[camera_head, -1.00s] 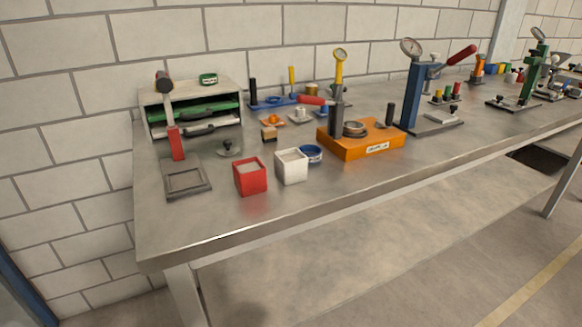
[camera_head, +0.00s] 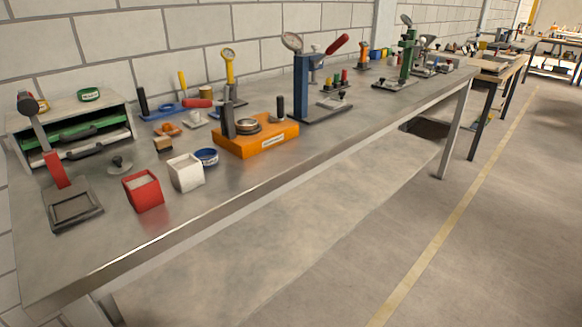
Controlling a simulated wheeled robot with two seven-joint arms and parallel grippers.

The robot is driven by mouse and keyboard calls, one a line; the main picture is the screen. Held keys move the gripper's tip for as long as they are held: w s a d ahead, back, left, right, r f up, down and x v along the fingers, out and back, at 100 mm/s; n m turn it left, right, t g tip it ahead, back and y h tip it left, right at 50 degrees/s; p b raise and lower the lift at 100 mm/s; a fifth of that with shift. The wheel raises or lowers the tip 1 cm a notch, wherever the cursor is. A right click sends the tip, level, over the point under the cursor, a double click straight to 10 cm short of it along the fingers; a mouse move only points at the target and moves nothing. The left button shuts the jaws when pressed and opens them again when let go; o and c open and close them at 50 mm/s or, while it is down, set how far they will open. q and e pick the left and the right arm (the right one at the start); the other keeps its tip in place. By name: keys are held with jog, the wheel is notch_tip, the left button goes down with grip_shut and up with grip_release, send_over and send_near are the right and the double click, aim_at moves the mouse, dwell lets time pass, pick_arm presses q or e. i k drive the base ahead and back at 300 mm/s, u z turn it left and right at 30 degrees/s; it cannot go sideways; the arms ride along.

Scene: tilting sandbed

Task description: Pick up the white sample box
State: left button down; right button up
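The white sample box (camera_head: 186,174) is a small, square, open-topped box with pale grey contents. It stands upright on the metal workbench (camera_head: 205,224) near the front edge, left of the picture's middle. The red box (camera_head: 143,192) of similar size stands just to its left, with a small gap. A round blue-rimmed container (camera_head: 206,156) sits close behind it on the right. Neither of my grippers shows in the head view.
An orange base (camera_head: 258,139) with a gauge device stands right of the box. A flat grey frame with a lever (camera_head: 72,206) lies left. A drawer cabinet (camera_head: 75,125) stands at the back left. Bare benchtop lies in front. Open floor (camera_head: 330,235) lies right of the bench.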

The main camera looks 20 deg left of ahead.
aim_at(186, 172)
jog(key=z, duration=0.65)
jog(key=i, duration=1.3)
jog(key=u, duration=3.85)
